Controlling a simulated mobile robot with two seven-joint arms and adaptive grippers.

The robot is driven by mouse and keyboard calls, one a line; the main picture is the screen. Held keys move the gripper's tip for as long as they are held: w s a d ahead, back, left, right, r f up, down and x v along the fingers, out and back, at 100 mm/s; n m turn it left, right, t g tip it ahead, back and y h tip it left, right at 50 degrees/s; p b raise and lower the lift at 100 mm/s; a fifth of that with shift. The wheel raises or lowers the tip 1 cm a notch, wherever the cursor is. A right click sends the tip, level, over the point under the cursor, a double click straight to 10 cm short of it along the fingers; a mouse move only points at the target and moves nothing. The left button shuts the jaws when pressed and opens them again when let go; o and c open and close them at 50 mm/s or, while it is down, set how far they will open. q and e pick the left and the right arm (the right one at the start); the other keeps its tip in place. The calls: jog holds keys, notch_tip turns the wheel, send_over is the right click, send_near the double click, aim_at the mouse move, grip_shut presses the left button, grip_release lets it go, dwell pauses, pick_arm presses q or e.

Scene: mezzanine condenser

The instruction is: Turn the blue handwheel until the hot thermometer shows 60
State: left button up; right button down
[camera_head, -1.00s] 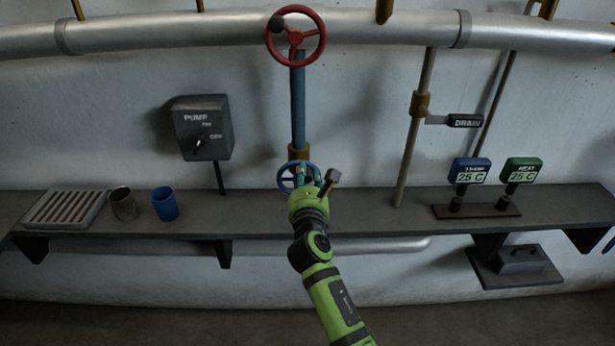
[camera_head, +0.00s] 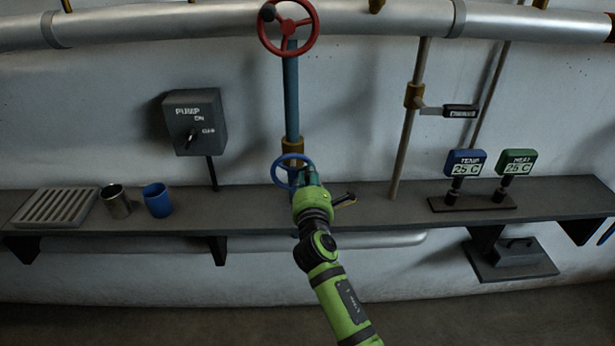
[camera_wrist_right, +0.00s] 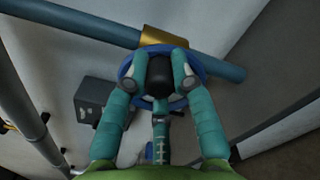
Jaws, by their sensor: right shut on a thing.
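The blue handwheel (camera_head: 292,160) sits at the low end of a vertical blue pipe, above the shelf. My right gripper (camera_head: 307,180) is at the wheel's lower right. In the wrist view its teal fingers (camera_wrist_right: 160,85) close on a dark knob in front of the blue handwheel (camera_wrist_right: 202,72), and part of the wheel is hidden. Two thermometers stand on the right of the shelf: a blue one (camera_head: 465,163) and a green one (camera_head: 516,162). Both appear to read 25 C; their labels are blurred, the green one looks like HEAT. My left gripper is not seen.
A red handwheel (camera_head: 288,27) is above on the same pipe. A pump switch box (camera_head: 194,122) is on the wall at left. A drain lever (camera_head: 460,111) sticks out at right. A rack (camera_head: 54,207), a metal cup (camera_head: 116,202) and a blue cup (camera_head: 157,200) stand on the shelf's left.

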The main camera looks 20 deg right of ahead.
jog(key=shift+d+f+m+b, duration=0.1)
jog(key=shift+f+m+b, duration=0.35)
jog(key=shift+m, duration=0.6)
jog(key=shift+d+f+m+b, duration=0.1)
jog(key=shift+f+m+b, duration=0.35)
jog(key=shift+m, duration=0.6)
jog(key=c, duration=1)
grip_release()
jog(key=shift+c, duration=0.2)
jog(key=shift+s, duration=0.1)
jog(key=v, duration=1.2)
jog(key=shift+r, duration=0.1)
